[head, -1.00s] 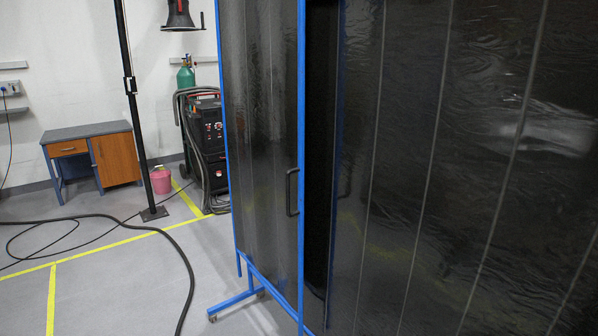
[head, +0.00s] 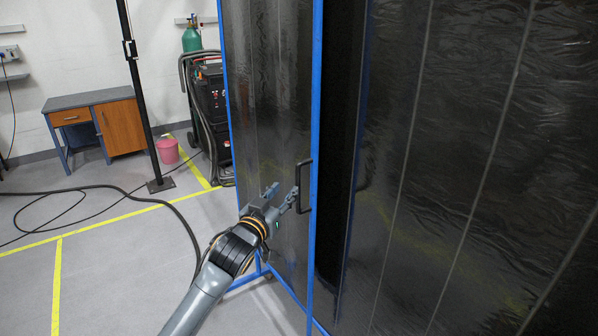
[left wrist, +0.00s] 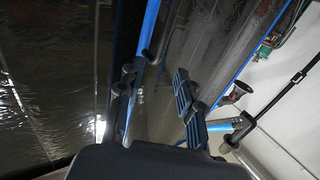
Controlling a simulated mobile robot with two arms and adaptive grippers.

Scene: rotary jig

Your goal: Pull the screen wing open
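The screen wing is a dark, glossy panel (head: 275,110) in a blue frame (head: 317,120), standing at centre in the head view. A black bar handle (head: 304,187) is on its right frame edge. My left gripper (head: 280,192) is open beside the handle, with one fingertip close to it; I cannot tell whether they touch. In the left wrist view, the two fingers of the left gripper (left wrist: 155,78) are apart, and the blue frame (left wrist: 149,25) and dark handle (left wrist: 158,42) show ahead between them. My right gripper is not in view.
Another large dark panel (head: 450,150) fills the right side. A welding machine (head: 212,105), a pink bucket (head: 168,150), a black post (head: 138,90) and a desk (head: 95,118) stand behind at left. A black hose (head: 165,205) lies on otherwise open floor at left.

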